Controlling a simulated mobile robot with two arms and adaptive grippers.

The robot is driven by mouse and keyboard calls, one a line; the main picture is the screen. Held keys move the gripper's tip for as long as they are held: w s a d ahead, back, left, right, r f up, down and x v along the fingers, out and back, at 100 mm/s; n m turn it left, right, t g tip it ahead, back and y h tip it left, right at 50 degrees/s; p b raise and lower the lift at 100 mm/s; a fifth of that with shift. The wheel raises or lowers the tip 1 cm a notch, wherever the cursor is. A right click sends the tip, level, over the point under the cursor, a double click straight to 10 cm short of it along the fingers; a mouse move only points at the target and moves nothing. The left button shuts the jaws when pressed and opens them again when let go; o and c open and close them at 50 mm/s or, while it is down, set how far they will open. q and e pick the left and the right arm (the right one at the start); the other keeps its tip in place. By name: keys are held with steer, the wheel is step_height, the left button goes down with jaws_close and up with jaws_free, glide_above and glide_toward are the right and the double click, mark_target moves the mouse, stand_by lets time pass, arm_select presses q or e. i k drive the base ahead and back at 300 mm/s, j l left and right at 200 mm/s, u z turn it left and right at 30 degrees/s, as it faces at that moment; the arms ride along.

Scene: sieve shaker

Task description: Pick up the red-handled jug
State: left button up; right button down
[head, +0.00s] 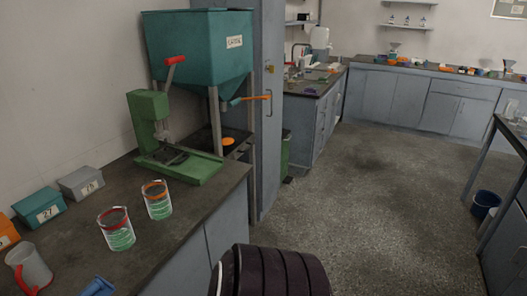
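The red-handled jug (32,266) stands upright on the dark bench at the lower left. It is a pale grey jug with a red handle on its left side, near the picture's left edge. Its lower end is close to the bottom of the view. Neither of my grippers shows in the head view, and nothing is seen touching the jug.
Two glass jars (117,229) with red and orange rims stand right of the jug. Labelled boxes (40,206) line the wall. A blue object (98,287) lies at the front. A green press (178,160) and hopper (199,47) stand behind. The floor (370,200) is open.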

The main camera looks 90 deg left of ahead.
mark_target(32, 274)
steer(key=u, duration=4.55)
